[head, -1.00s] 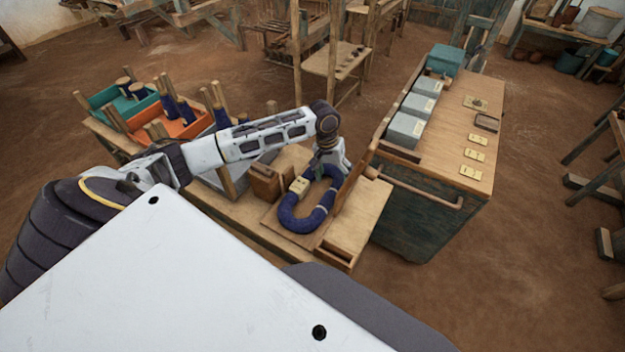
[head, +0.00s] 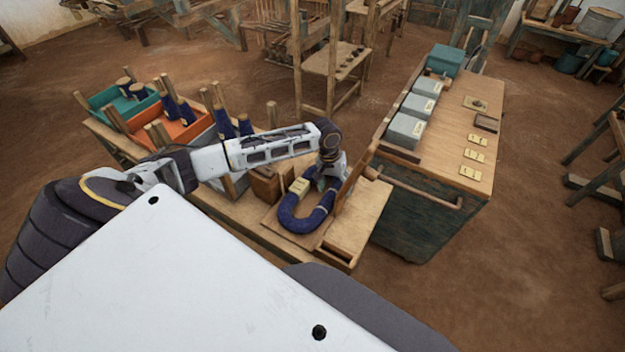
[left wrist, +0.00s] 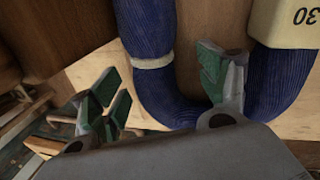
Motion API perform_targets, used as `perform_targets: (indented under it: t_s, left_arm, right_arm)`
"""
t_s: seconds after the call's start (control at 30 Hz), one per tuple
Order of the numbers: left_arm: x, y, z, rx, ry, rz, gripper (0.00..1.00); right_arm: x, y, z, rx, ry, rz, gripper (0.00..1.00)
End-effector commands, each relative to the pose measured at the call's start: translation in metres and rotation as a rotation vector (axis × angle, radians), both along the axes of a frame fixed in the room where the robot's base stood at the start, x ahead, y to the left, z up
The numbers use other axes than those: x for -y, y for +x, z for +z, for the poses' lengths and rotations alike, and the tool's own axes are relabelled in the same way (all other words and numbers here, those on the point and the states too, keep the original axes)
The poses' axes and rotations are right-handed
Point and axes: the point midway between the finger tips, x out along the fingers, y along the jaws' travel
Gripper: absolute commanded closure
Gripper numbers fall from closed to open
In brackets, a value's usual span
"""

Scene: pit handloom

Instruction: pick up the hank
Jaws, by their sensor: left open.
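The hank (head: 293,222) is a dark blue, U-shaped bundle of yarn lying on the wooden bench, with a cream label block (head: 299,187) on one side. In the left wrist view the hank (left wrist: 150,35) shows a pale tie band, and its label (left wrist: 290,22) reads "30". My left gripper (head: 328,180) points down at the hank's far part and partly hides it. In the left wrist view the open left gripper (left wrist: 160,72) has one finger outside the banded strand and the other inside the loop. Contact cannot be told. My right gripper is out of view.
An upright wooden board (head: 352,182) stands close right of the hank. A brown wooden box (head: 265,186) stands left of it. Orange (head: 188,133) and teal trays with spools lie further left. A cabinet (head: 450,130) with grey boxes stands to the right.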

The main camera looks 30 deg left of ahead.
Motion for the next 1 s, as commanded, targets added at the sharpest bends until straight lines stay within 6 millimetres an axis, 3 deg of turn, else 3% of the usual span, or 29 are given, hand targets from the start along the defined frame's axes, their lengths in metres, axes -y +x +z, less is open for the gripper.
perform_targets:
  t_s: [0.17,0.6,1.0]
  left_arm:
    - [0.0,0.0,0.0003,0.0,0.0,0.0,0.25]
    - [-0.0001,0.0,0.0003,0.0,0.0,0.0,0.8]
    - [-0.0003,0.0002,0.0026,0.0,0.0,0.0,0.8]
  right_arm:
    - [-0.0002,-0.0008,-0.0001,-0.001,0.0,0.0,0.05]
    - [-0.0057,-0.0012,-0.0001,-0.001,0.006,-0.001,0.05]
    - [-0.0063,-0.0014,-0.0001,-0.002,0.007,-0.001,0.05]
